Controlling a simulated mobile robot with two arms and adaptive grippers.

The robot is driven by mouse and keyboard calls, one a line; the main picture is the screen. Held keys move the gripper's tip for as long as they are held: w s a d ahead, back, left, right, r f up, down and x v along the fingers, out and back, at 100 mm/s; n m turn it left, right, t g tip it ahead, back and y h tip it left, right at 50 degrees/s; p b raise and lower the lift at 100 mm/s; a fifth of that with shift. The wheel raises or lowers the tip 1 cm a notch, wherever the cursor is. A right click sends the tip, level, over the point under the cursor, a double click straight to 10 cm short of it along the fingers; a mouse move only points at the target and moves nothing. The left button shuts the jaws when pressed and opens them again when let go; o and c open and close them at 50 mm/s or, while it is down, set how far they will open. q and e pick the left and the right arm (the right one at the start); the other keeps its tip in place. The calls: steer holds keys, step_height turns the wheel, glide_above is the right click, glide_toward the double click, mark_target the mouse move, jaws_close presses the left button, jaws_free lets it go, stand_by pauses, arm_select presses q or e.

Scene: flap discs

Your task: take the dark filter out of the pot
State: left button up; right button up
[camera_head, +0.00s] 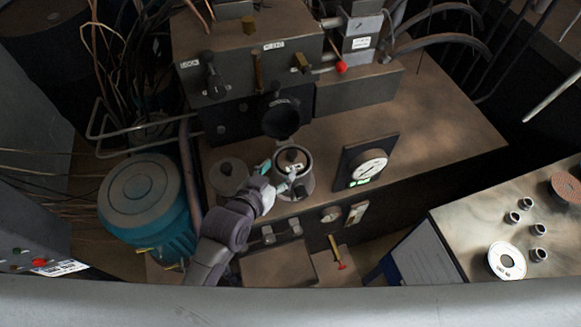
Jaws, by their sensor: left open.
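The pot (306,184) is a small round grey metal vessel on the brown bench top, near the picture's centre. A dark round filter (291,156) shows in its mouth, partly hidden by my gripper. My left gripper (279,170) is open at the pot's left front rim, one finger outside to the left and the other over the mouth. I cannot tell whether it touches the pot or the filter. My right gripper is not in view.
A control box (250,62) with knobs and a dark round port stands behind the pot. A gauge (369,166) is to its right. A teal drum (150,205) stands left. A metal table (465,235) at right bears discs and small cups. Bare bench lies right of the gauge.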

mark_target(289, 156)
arm_select(q)
steer(key=x, duration=0.2)
steer(key=shift+w+d+f, duration=0.15)
steer(key=shift+w, duration=0.15)
steer(key=shift+w+f, duration=0.1)
steer(key=shift+w, duration=0.1)
steer(key=shift+w+d, duration=0.2)
steer(key=shift+w+d+p, duration=0.3)
steer(key=shift+w+p, duration=0.1)
steer(key=shift+w, duration=0.15)
steer(key=shift+w+d+p, duration=0.35)
steer(key=shift+w, duration=0.2)
steer(key=shift+x, duration=1.15)
steer(key=shift+s+a, duration=0.1)
steer(key=shift+c, duration=0.8)
jaws_close()
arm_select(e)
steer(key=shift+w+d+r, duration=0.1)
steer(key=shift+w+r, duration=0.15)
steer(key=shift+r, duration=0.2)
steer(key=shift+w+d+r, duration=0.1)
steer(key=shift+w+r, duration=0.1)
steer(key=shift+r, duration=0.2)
